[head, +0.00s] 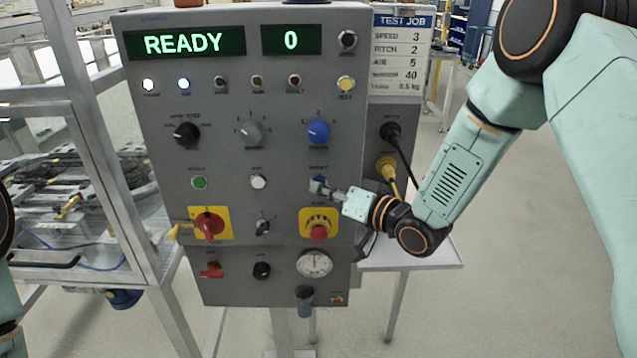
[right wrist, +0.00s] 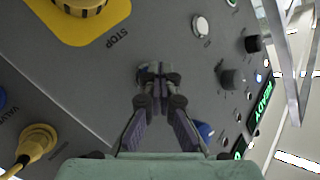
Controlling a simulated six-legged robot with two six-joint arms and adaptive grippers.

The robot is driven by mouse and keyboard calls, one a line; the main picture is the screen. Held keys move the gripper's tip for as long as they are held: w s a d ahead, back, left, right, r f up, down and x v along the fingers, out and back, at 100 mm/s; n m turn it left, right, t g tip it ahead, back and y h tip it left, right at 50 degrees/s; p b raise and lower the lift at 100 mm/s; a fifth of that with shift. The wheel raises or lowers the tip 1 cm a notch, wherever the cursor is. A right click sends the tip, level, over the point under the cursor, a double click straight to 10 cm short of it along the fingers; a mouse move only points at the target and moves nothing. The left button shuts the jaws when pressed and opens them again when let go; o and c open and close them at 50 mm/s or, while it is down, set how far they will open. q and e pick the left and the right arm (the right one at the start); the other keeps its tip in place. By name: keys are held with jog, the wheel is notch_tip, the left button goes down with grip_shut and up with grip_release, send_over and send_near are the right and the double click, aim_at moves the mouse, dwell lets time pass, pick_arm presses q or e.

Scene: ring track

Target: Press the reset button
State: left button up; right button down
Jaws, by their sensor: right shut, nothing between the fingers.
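The grey control panel (head: 215,262) stands upright in front of me, with READY and 0 on its green displays. The blue reset button (head: 320,180) is in its right column, under the blue knob and above the yellow stop plate. My right gripper (head: 318,187) is shut and empty, its fingertips at the button and covering most of it. In the right wrist view the shut fingertips (right wrist: 158,70) lie over the button, which is nearly hidden. I cannot tell whether they touch or press it. My left gripper is not in view; only bits of my left arm show at the left edge.
The red stop button (head: 318,232) on its yellow plate sits just below my right gripper. The blue knob (head: 318,132) is above it. Black and yellow cables plug into the panel's right side by the yellow plug (head: 386,168). A metal-framed cell (head: 120,160) stands at left.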

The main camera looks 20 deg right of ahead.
jog(key=shift+s+a, duration=0.15)
jog(key=shift+s, duration=0.45)
jog(key=shift+s, duration=0.1)
jog(key=s, duration=0.2)
jog(key=s+a+p, duration=0.1)
jog(key=s, duration=0.1)
jog(key=shift+s+a, duration=0.2)
jog(key=shift+s, duration=0.1)
dwell(0.4)
jog(key=s, duration=0.1)
jog(key=s+a, duration=0.1)
jog(key=s, duration=0.1)
jog(key=shift+s, duration=0.3)
dwell(0.4)
